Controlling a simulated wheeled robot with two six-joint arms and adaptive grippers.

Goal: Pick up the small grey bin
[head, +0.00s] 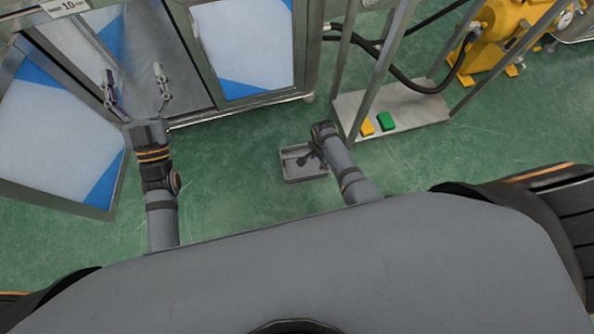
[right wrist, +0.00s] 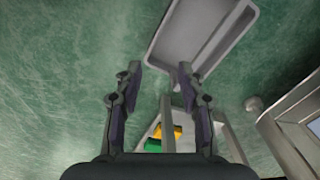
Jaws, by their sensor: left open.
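The small grey bin (head: 291,176) is a shallow open tray on the green floor, in the middle of the head view. In the right wrist view the bin (right wrist: 192,32) is at the top, just beyond the fingertips. My right gripper (head: 310,158) appears over the bin in the head view. In the wrist view its two fingers (right wrist: 160,68) are spread apart with nothing between them. The right fingertip overlaps the bin's edge in the picture; I cannot tell whether they touch. My left gripper (head: 133,72) is open and empty at the upper left, before the cabinet opening.
A metal cabinet with an open door (head: 60,135) stands at the left. A yellow machine (head: 490,45) is at the upper right. Floor left of the bin is clear.

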